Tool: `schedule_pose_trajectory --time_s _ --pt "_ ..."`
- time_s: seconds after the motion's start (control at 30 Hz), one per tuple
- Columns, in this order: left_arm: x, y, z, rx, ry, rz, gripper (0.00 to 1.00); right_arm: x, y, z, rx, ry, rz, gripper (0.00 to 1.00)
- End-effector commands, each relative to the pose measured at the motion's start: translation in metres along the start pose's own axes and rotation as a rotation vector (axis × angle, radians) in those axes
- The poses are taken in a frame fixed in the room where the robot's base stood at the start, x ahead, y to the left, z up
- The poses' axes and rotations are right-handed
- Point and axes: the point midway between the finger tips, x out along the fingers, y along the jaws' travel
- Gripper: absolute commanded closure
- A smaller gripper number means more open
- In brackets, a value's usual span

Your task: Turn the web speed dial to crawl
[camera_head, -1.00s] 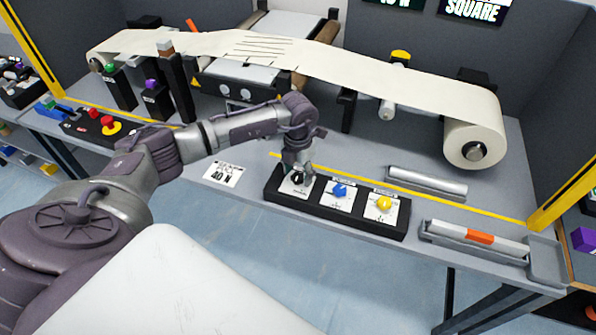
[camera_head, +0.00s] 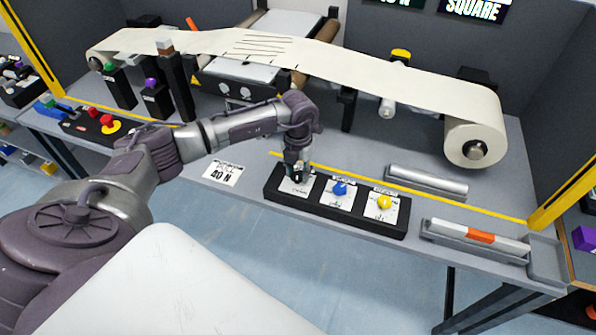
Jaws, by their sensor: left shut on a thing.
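A black panel box (camera_head: 313,208) with three dials sits at the front edge of the bench. The blue dial (camera_head: 340,187) is in its middle and the yellow dial (camera_head: 384,202) at its right. The dial at its left is black and mostly hidden under my left gripper (camera_head: 298,175). My left gripper points down and is shut on this black dial. The labels on the dial plates are too small to read, so I cannot tell which is the web speed dial or its setting. My right gripper is not in view.
A cream web runs over rollers to a large roll (camera_head: 474,142) at the right. A card reading 40 N (camera_head: 223,174) lies left of the panel. A red button (camera_head: 110,126) is farther left. A metal bar with an orange band (camera_head: 480,237) lies at the right.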

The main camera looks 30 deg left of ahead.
Motion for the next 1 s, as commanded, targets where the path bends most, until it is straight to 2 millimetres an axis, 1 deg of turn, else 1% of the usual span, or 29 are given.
schedule_pose_trajectory --time_s 0.3,0.5,0.73,1.0 --pt "-0.0005 0.0006 0.0005 -0.271 -0.001 -0.001 0.98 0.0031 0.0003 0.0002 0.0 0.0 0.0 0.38" --pt "-0.001 0.0007 0.0005 -0.419 -0.001 -0.001 0.98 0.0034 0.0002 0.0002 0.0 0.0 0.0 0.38" --pt "-0.0012 0.0009 0.0005 -0.537 -0.001 -0.001 0.98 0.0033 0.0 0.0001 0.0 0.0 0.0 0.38" --pt "-0.0012 0.0011 0.0004 -0.596 -0.002 -0.001 0.98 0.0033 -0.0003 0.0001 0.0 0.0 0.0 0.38"
